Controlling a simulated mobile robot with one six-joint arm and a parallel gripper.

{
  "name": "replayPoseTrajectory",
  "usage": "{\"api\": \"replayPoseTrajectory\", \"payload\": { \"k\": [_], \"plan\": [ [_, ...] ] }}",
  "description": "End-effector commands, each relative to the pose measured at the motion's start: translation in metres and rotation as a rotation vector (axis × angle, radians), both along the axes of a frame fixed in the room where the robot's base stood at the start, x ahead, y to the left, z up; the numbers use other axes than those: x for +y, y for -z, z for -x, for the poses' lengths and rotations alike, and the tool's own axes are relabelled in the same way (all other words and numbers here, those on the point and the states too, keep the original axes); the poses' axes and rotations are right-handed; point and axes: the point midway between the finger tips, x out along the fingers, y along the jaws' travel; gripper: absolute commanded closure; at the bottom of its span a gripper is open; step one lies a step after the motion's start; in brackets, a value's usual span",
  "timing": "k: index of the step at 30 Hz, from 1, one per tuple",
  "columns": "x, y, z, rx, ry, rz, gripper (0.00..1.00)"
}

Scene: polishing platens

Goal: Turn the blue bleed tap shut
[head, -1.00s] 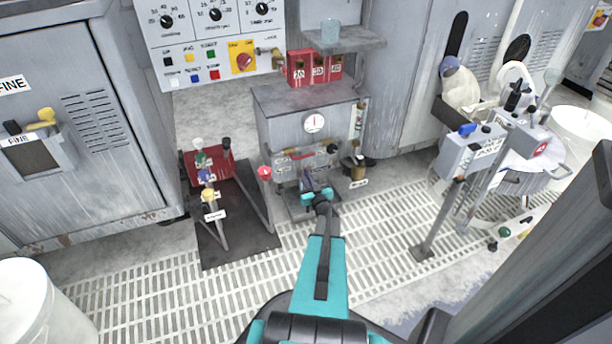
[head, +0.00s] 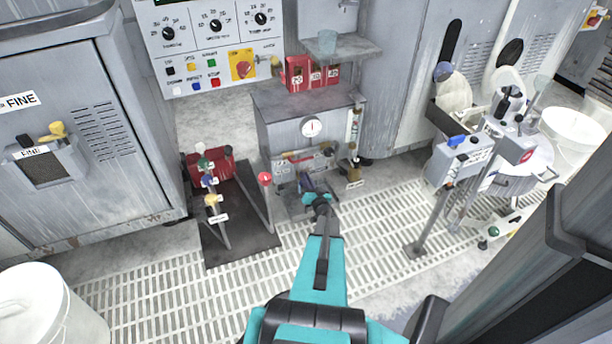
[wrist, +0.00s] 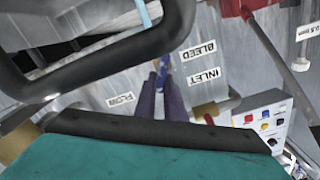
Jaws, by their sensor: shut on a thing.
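The blue bleed tap (wrist: 163,68) shows in the wrist view on a grey metal front, left of the BLEED label (wrist: 198,51). My gripper (wrist: 161,79) has its two dark purple fingers closed around the tap's blue handle, whose near part they hide. In the head view my gripper (head: 308,185) reaches the low front of the grey cabinet with the round gauge (head: 311,127). The tap is hidden there behind my gripper. I cannot tell the handle's exact angle.
The INLET label (wrist: 204,76) and the FLOW label (wrist: 119,99) are close to my fingers. A lever stand (head: 240,240) with coloured knobs stands left of my arm. A grey control post (head: 435,220) stands to the right. The slatted floor (head: 150,290) is mostly clear.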

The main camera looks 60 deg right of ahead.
Motion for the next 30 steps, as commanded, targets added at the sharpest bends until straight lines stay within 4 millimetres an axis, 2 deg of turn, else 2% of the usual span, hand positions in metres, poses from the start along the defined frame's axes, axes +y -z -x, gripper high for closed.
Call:
{"api": "replayPoseTrajectory", "payload": {
  "k": [16,17,20,30],
  "plan": [
    [-0.003,0.001,0.0048,-0.019,0.01,-0.027,1.0],
    [-0.003,0.001,0.0048,-0.019,0.01,-0.027,0.87],
    [-0.0027,0.001,0.0042,-0.018,0.008,-0.026,0.72],
    [-0.0011,0.0004,0.0028,-0.018,0.003,-0.025,0.72]
  ]
}}
